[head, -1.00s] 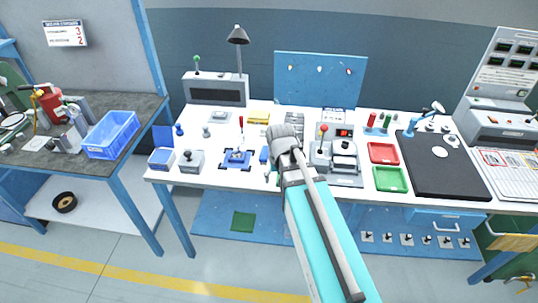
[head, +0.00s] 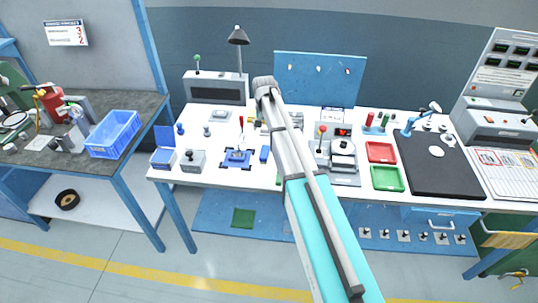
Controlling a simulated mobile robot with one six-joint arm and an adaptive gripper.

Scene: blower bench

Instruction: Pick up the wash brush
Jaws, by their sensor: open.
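I cannot pick out the wash brush with certainty in the head view. My gripper (head: 265,88) is at the far end of my raised arm, over the back middle of the white workbench (head: 222,171), in front of the lower left of the blue pegboard (head: 300,68). Its fingers are mostly hidden by my own wrist, and I see nothing held. My arm covers part of the bench middle, including most of a yellow item near the back.
A blue fixture (head: 237,159) with a red-handled lever stands left of my arm. Right of it are a red tray (head: 380,152), a green tray (head: 387,178) and a black mat (head: 450,180). A desk lamp (head: 238,36) rises at the back. A blue crate (head: 113,135) sits on the left bench.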

